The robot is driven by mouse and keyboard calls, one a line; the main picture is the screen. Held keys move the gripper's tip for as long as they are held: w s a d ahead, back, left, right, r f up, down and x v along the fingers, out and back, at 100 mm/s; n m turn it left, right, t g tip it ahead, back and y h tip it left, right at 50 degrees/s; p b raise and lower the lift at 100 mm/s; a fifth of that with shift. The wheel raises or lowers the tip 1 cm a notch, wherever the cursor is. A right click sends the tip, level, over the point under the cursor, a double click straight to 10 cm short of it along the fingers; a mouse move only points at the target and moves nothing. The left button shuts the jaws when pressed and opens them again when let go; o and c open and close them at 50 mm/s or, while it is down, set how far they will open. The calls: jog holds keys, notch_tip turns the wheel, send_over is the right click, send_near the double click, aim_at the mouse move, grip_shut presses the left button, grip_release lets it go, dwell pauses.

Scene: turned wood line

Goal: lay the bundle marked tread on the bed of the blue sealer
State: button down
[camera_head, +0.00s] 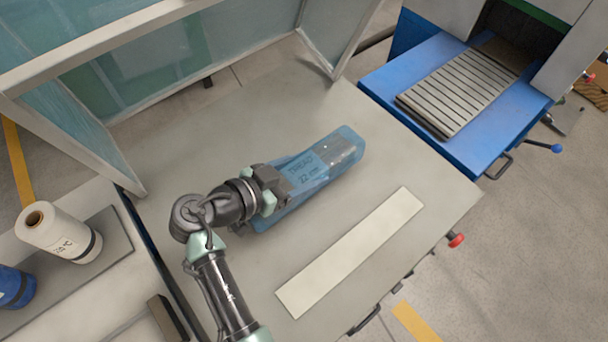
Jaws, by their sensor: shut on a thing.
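The bundle marked TREAD (320,168) is a long piece in bluish clear wrap, with "TREAD" and "22 mm" printed on it. It is at the middle of the grey table (420,230), slanting up to the right. My gripper (274,190) is shut on its near left part. The fingertips are partly hidden, and I cannot tell whether the bundle touches the table. The blue sealer (380,80) stands at the upper right, with a slatted grey bed (465,90) in front of its dark opening. The bed is empty.
A pale flat strip (350,250) lies on the table right of the bundle. A glazed frame (150,70) stands along the back left. A white roll (58,232) and a blue roll (14,287) stand at left. A red knob (456,240) projects from the table's right edge.

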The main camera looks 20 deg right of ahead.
aim_at(304, 179)
jog(key=shift+f, duration=1.4)
jog(key=shift+f, duration=0.2)
grip_release()
jog(key=shift+r, duration=0.15)
jog(key=b+v, duration=0.2)
jog(key=v, duration=1)
